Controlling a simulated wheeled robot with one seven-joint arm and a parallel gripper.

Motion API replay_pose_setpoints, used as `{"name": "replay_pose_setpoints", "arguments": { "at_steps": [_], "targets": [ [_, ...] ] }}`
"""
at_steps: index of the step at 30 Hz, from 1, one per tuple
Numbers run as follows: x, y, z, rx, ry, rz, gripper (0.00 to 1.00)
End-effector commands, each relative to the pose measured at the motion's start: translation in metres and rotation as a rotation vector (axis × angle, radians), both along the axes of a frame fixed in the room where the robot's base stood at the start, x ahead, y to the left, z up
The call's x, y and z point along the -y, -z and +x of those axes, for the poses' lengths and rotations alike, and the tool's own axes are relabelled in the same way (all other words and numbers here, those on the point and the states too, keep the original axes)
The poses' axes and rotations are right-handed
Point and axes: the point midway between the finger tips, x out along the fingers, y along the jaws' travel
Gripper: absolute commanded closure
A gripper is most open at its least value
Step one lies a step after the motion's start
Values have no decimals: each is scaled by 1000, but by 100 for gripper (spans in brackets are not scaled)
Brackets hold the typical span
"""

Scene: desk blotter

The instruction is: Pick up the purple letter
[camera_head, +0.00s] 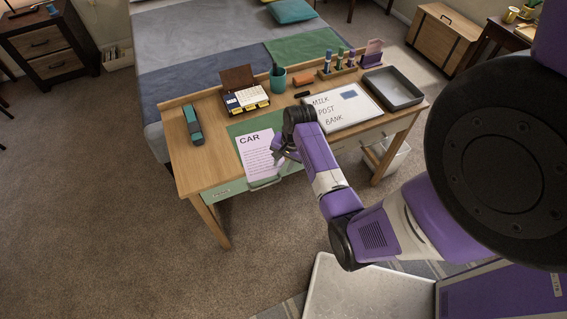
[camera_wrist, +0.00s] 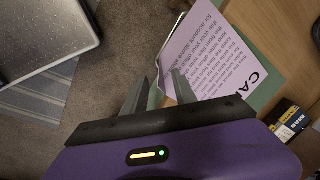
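The purple letter (camera_head: 258,152) lies on the green blotter (camera_head: 238,129) at the front left part of the desk, printed "CAR". It reaches the desk's front edge. In the wrist view the letter (camera_wrist: 205,45) is on the right, with its near edge beside the fingers. My gripper (camera_head: 279,153) is at the letter's right side in the head view. In the wrist view my gripper (camera_wrist: 160,77) has its two fingers apart. One finger overlaps the letter's edge in the picture. Whether the edge lies between the fingers, or touches them, I cannot tell.
A whiteboard (camera_head: 342,107), a grey tray (camera_head: 393,88), a teal pen cup (camera_head: 278,82), a card box (camera_head: 245,99) and a teal stapler (camera_head: 193,124) stand on the desk (camera_head: 212,163). A white bin (camera_head: 386,157) is below. Carpet in front is open at left.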

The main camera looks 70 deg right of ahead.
Motion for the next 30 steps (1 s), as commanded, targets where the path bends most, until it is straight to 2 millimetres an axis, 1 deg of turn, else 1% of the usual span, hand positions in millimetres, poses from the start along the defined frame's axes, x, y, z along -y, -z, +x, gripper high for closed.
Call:
{"name": "replay_pose_setpoints", "arguments": {
  "at_steps": [4, 6, 8, 15, 19, 24, 30],
  "targets": [
    [1, -3, 0, 1, 0, -2, 67],
    [1, -8, -1, 3, 1, -3, 67],
    [1, -16, -2, 3, 1, -3, 67],
    [-1, -54, -10, 2, 0, -3, 67],
    [-1, -69, -13, 2, -1, -2, 67],
    [-2, -76, -15, 1, 0, -1, 67],
    [-2, -77, -15, 0, 0, 0, 67]
  ]
}}
